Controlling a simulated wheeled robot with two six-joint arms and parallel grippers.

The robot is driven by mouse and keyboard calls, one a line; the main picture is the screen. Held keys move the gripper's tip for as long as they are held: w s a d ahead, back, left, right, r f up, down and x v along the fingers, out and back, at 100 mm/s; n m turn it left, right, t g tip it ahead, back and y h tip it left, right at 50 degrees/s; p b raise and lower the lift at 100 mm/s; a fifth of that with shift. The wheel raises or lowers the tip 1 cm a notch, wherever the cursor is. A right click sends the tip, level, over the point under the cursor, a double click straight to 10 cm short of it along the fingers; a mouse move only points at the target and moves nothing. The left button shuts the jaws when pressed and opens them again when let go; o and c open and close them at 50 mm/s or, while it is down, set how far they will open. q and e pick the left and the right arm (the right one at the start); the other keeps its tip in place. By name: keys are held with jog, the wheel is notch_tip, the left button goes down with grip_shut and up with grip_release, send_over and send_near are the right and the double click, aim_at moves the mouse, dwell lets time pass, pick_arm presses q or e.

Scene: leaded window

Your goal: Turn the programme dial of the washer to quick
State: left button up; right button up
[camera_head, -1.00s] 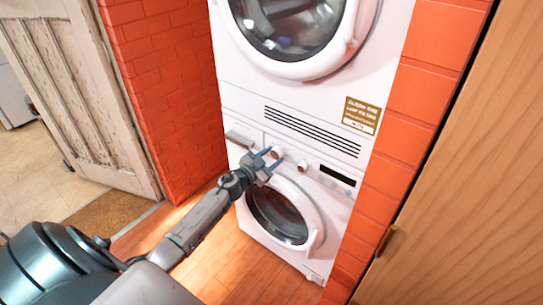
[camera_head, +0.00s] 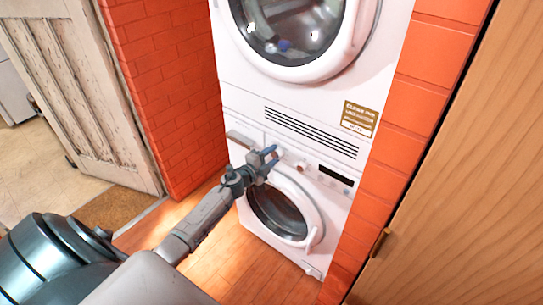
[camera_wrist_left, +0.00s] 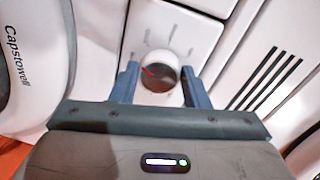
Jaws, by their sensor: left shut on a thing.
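The washer (camera_head: 252,228) is the lower white machine of a stack, with a round door and a control strip above it. The mark points to the left and slightly up there. Small labels surround the dial, too blurred to read. My left gripper (camera_head: 272,156) is at the dial, one blue finger on each side, shut on it. In the head view the fingers largely hide the dial. My right gripper is not in view.
A second knob (camera_head: 301,167) and a dark display (camera_head: 335,175) sit right of the gripper. A dryer-like machine (camera_head: 240,80) with a round door is stacked above. Brick walls (camera_head: 165,90) flank the machines, and a wooden panel (camera_head: 460,190) stands at right.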

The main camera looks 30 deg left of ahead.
pick_arm(q)
jog(key=shift+d+m, duration=0.1)
jog(key=shift+m, duration=2)
jog(key=shift+y, duration=0.3)
jog(key=o, duration=1)
jog(key=shift+s, duration=0.15)
jog(key=shift+s+a+r+b, duration=0.15)
jog(key=shift+s+b, duration=0.25)
jog(key=shift+s, duration=1.35)
jog(key=shift+s+a+r+b, duration=0.15)
jog(key=shift+s+b, duration=0.2)
jog(key=shift+s, duration=1.45)
jog(key=shift+s+a+r+b, duration=0.15)
jog(key=shift+s+b, duration=0.25)
jog(key=shift+s, duration=1.35)
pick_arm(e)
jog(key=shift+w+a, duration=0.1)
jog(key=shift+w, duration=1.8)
